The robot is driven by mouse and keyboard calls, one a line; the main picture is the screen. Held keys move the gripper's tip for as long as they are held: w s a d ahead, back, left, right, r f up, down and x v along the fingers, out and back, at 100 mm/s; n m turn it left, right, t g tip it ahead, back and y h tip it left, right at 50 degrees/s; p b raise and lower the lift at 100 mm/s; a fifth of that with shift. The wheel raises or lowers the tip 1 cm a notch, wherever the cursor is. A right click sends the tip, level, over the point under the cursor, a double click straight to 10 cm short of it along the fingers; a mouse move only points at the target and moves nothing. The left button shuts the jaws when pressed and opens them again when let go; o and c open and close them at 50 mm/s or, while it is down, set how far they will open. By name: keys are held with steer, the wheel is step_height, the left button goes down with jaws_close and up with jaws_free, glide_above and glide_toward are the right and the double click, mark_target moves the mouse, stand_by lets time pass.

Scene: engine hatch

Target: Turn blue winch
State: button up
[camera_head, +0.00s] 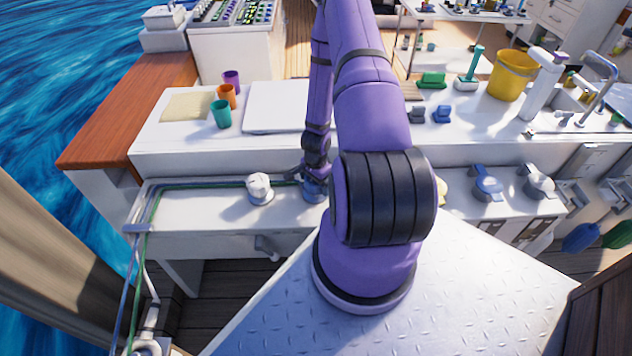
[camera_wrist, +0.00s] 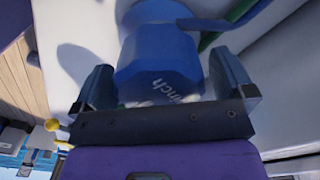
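The blue winch (camera_head: 314,190) stands on the white side ledge, partly hidden by my arm in the head view. In the wrist view, the blue winch (camera_wrist: 158,62) fills the upper middle, with the lettering "winch" on its near face. My gripper (camera_head: 316,176) is down at the winch in the head view, mostly hidden there. In the wrist view, my gripper (camera_wrist: 162,66) has one finger on each side of the winch. The fingers are spread wide, with a narrow gap visible at the right finger. Whether the left finger touches is unclear.
A white-topped winch (camera_head: 259,187) stands just left of the blue one. Green and blue lines (camera_head: 200,183) run along the ledge. Behind is a counter with a white board (camera_head: 285,105), cups and a yellow bucket (camera_head: 511,76). Blue and white fittings (camera_head: 488,186) stand to the right.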

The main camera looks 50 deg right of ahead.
steer(key=shift+r, duration=0.1)
step_height(320, 180, up, 11)
steer(key=shift+f, duration=0.2)
stand_by(0.5)
stand_by(0.5)
